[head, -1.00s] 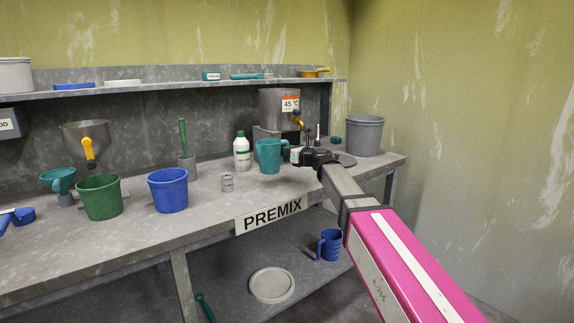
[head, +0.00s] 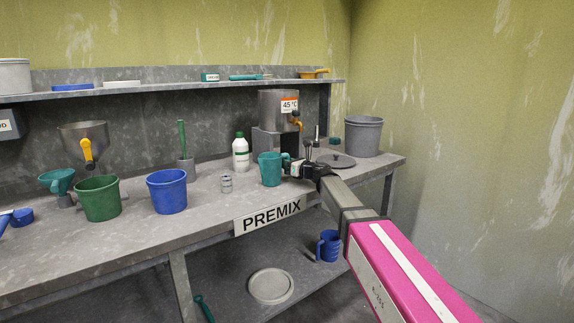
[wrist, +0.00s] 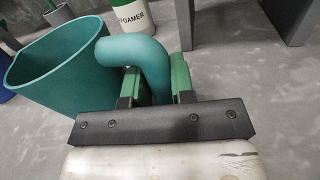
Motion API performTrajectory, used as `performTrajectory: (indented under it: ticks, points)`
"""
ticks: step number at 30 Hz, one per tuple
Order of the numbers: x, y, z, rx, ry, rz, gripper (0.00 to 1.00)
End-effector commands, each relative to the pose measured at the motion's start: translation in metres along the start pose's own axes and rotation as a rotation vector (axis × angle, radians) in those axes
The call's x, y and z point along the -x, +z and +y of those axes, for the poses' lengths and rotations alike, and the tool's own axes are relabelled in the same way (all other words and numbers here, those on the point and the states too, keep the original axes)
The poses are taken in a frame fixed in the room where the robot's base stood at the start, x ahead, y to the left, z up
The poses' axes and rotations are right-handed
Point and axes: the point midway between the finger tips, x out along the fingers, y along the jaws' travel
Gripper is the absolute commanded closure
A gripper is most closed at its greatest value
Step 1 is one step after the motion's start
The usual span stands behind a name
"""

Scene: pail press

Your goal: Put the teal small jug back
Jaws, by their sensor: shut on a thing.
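The teal small jug (head: 269,171) is upright at the right part of the bench, close to its front edge above the PREMIX sign. In the head view I cannot tell whether its base touches the bench top. My gripper (head: 290,167) is at the jug's right side, shut on its handle. In the wrist view the jug (wrist: 58,72) is at the left, open-topped and looking empty in the part I see. Its curved handle (wrist: 132,52) passes between the green fingers of my gripper (wrist: 157,82).
A grey lid (head: 338,160) and grey bucket (head: 363,137) are to the right. A blue jug (head: 328,246) is on the lower shelf.

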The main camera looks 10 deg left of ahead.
Motion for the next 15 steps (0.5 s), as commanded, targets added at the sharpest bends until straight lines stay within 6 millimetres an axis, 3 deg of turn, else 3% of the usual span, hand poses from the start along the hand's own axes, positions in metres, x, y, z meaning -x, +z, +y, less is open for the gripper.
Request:
performTrajectory:
  ticks: [1, 3, 15]
  points:
    - [0.0000, -0.0010, -0.0001, 0.000, 0.000, 0.000, 0.74]
    - [0.0000, -0.0006, 0.0000, 0.000, 0.000, 0.000, 0.52]
    - [0.0055, 0.0011, 0.0006, 0.000, -0.001, 0.000, 0.52]
